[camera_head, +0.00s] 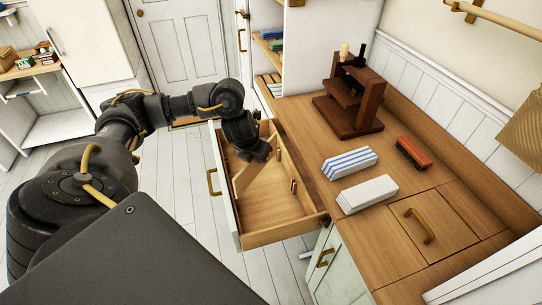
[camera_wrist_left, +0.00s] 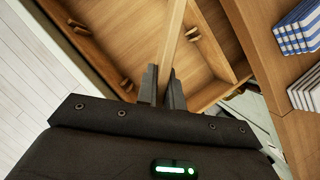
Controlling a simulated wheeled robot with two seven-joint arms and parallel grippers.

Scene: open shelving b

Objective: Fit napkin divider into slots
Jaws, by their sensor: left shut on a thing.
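My left gripper (camera_head: 257,158) is shut on the napkin divider (camera_head: 243,180), a thin light-wood board. The gripper is over the open wooden drawer (camera_head: 283,237), and the board slants across the inside of the drawer. In the left wrist view the divider (camera_wrist_left: 172,35) runs away from between my fingertips (camera_wrist_left: 162,72). A small slot piece (camera_head: 292,186) stands on the drawer's right inner wall. Slot pieces (camera_wrist_left: 126,84) also show in the left wrist view. I cannot tell whether the divider touches the drawer floor. My right gripper is out of view.
On the counter right of the drawer lie blue-striped napkins (camera_head: 349,163), plain white napkins (camera_head: 367,194) and a red-brown block (camera_head: 412,152). A dark wooden rack (camera_head: 350,105) stands behind them. A brass-handled panel (camera_head: 432,222) is at the front right.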

